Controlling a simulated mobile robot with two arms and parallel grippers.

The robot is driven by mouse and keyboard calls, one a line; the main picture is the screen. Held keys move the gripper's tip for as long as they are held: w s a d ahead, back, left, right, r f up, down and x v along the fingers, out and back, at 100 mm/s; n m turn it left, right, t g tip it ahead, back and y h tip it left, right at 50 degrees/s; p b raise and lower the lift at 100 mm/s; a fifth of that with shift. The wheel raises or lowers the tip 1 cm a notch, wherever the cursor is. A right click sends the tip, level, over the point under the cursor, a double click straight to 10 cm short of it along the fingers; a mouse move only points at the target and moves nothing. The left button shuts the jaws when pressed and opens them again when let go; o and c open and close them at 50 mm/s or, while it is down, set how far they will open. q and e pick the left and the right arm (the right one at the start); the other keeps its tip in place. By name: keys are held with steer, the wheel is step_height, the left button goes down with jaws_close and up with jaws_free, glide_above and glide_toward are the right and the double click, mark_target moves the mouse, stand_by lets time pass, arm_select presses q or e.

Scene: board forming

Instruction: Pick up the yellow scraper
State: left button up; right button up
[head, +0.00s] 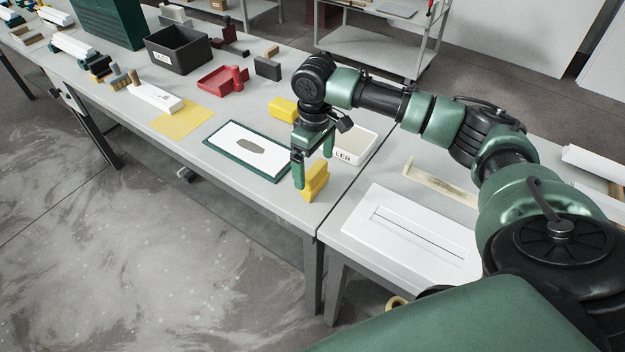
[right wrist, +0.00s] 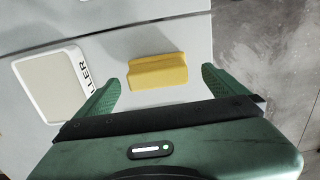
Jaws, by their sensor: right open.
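The yellow scraper (head: 316,183) stands near the front corner of the long grey table. It also shows in the right wrist view (right wrist: 157,71) as a ridged yellow block. My right gripper (head: 313,164) is open just above the scraper, pointing down. In the right wrist view the scraper lies ahead of and between the two spread green fingers (right wrist: 158,86), apart from both. My left gripper is not in view.
A white tray marked "LER" (head: 358,148) stands close by the right gripper. A green-framed white board (head: 229,137) lies to the left. Another yellow block (head: 283,110) sits behind. A white slotted panel (head: 410,235) lies on the right-hand table.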

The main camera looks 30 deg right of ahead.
steer(key=shift+f, duration=0.45)
step_height(320, 180, down, 4)
steer(key=shift+d+r+p, duration=0.1)
steer(key=shift+d+p, duration=0.05)
steer(key=shift+p, duration=0.65)
steer(key=shift+f, duration=0.5)
steer(key=shift+w, duration=0.1)
steer(key=c, duration=1.4)
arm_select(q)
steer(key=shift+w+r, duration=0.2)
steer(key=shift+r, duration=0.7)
arm_select(e)
steer(key=shift+r, duration=0.65)
arm_select(q)
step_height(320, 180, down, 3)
steer(key=b, duration=0.3)
arm_select(e)
step_height(320, 180, up, 19)
